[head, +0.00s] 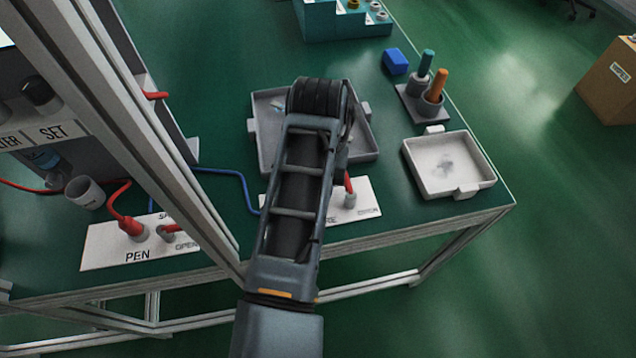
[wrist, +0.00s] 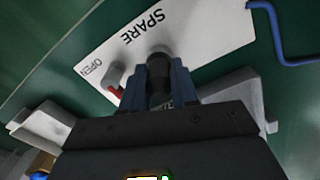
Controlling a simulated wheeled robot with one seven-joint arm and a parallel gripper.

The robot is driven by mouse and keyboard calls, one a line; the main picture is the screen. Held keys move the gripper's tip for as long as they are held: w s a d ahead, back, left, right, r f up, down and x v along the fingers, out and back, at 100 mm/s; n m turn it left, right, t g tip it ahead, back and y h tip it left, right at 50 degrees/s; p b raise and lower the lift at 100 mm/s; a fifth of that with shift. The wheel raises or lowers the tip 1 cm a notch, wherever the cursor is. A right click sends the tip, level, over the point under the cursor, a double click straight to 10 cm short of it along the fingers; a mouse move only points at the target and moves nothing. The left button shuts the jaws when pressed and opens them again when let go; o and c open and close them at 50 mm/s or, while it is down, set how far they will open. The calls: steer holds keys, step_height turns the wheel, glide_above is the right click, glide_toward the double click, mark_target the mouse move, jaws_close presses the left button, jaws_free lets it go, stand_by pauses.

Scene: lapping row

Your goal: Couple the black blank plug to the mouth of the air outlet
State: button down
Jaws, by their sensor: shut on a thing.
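In the wrist view my gripper (wrist: 158,67) is shut on the black blank plug (wrist: 158,84), which sits between the two blue-grey fingers. The grey air outlet (wrist: 158,51) on the white SPARE plate (wrist: 205,38) lies straight beyond the plug's far end. The plug overlaps the outlet in the picture, and I cannot tell whether they touch. In the head view my arm hides the gripper, the plug and the outlet. Part of the SPARE plate (head: 366,207) shows to the right of my arm.
A red-handled valve (head: 349,190) stands beside the outlet. A grey tray (head: 268,104) lies behind my arm, a lighter tray (head: 450,165) to the right. A PEN plate (head: 105,250) with a red hose is at left, and a blue hose (head: 238,176) crosses the green bench.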

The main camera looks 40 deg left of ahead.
steer(key=shift+f, duration=0.4)
steer(key=c, duration=0.8)
jaws_free()
step_height(320, 180, up, 8)
steer(key=shift+f+b, duration=0.1)
steer(key=shift+b, duration=0.2)
steer(key=shift+s, duration=0.1)
